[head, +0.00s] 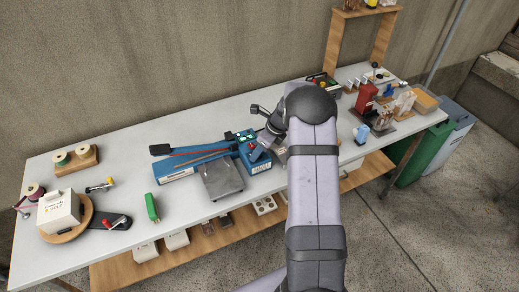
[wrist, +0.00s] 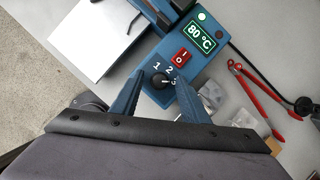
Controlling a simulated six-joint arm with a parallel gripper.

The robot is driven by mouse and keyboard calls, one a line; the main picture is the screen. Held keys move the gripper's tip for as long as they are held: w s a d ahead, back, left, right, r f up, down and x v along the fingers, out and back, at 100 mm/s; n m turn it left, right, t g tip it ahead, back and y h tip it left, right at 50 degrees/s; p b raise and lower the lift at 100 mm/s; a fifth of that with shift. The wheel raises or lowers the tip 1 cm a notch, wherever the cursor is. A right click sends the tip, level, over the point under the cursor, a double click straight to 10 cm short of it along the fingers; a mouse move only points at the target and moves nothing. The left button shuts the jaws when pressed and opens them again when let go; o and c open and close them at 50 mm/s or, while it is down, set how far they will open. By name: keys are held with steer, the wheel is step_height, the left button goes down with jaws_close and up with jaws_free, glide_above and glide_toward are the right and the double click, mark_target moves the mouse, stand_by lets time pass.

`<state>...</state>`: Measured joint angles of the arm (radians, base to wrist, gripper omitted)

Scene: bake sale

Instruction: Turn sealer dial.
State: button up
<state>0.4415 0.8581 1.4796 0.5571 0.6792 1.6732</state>
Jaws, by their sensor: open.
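The blue sealer (head: 175,174) lies on the table with its long arm and a grey metal plate (head: 222,180) in front. Its control box (head: 247,139) stands at its right end. A green display (wrist: 201,36) reads 80 °C. My gripper (wrist: 160,76) is open, its two blue fingers on either side of the dial. I cannot tell whether they touch it or which number it points to.
Red-handled tongs (wrist: 262,91) and clear bags (wrist: 243,118) lie right of the box. Free table lies behind the sealer.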

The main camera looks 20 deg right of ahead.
steer(key=c, duration=1)
steer(key=shift+n, duration=0.3)
steer(key=n+g, duration=0.1)
steer(key=n, duration=0.2)
steer(key=n+g+y, duration=0.1)
steer(key=n, duration=0.2)
steer(key=shift+w+d, duration=0.2)
steer(key=n+g, duration=0.1)
steer(key=n, duration=0.1)
steer(key=n+g+y+b, duration=0.1)
steer(key=n, duration=0.2)
steer(key=shift+w, duration=0.15)
steer(key=shift+n, duration=0.4)
